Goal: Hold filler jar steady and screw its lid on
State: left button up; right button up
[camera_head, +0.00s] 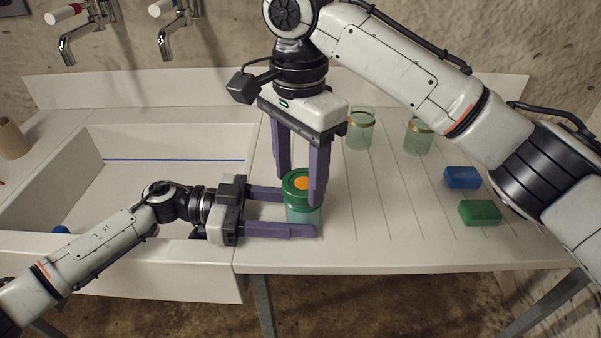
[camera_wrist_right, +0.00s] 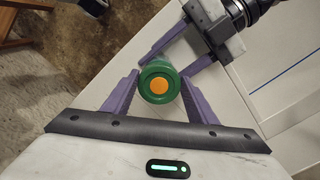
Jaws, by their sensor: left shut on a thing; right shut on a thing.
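The filler jar (camera_head: 303,217) is greenish glass and stands upright on the counter, right of the sink. Its green lid (camera_head: 291,184) with an orange centre sits on top; I cannot tell how tightly. The lid also shows in the right wrist view (camera_wrist_right: 148,84). My left gripper (camera_head: 300,212) comes in from the left and is shut around the jar's body. My right gripper (camera_head: 298,190) points down from above and is shut on the lid. The right fingers hide part of the lid and jar.
A blue block (camera_head: 462,177) and a green block (camera_head: 480,212) lie at the right. The sink (camera_head: 70,190) is at left. The counter's front edge is close to the jar.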

aim_at(298, 181)
jog(key=shift+r+m, duration=0.1)
jog(key=shift+m, duration=0.2)
jog(key=m, duration=0.4)
jog(key=shift+w+a, duration=0.1)
jog(key=shift+w, duration=0.1)
jog(key=m, duration=0.5)
jog(key=shift+w, duration=0.2)
jog(key=o, duration=1.2)
jog(key=shift+o, duration=0.2)
jog(key=shift+r, duration=0.1)
notch_tip(298, 181, up, 12)
jog(key=shift+f, duration=0.2)
jog(key=shift+r, duration=0.1)
